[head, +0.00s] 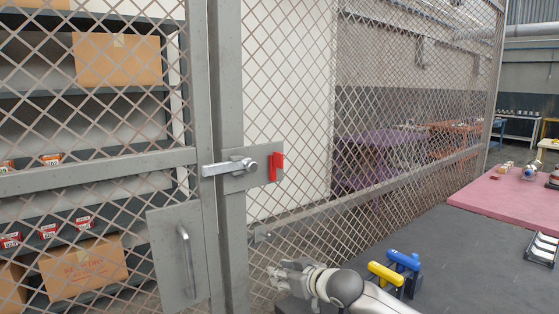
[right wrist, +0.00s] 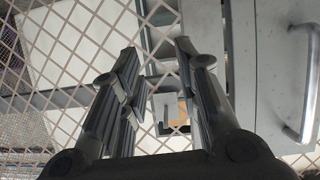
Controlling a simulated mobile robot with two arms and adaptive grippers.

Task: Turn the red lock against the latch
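The red lock (head: 276,167) sits upright at the right edge of the grey latch plate (head: 236,184) on the cage post. The latch's silver bolt (head: 222,168) lies level, pointing left across the gap between door and post; its round knob is just left of the lock. My right gripper (head: 276,272) is below and slightly right of the latch, apart from it, pointing left. In the right wrist view its two fingers (right wrist: 157,60) are apart with nothing between them. The lock is not recognisable in that view. My left gripper is not in view.
The mesh door has a grey panel with a handle (head: 187,260), also in the right wrist view (right wrist: 309,85). A mesh fence (head: 400,181) runs right of the post. A dark table (head: 470,270) at right holds yellow (head: 385,274) and blue (head: 403,261) objects.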

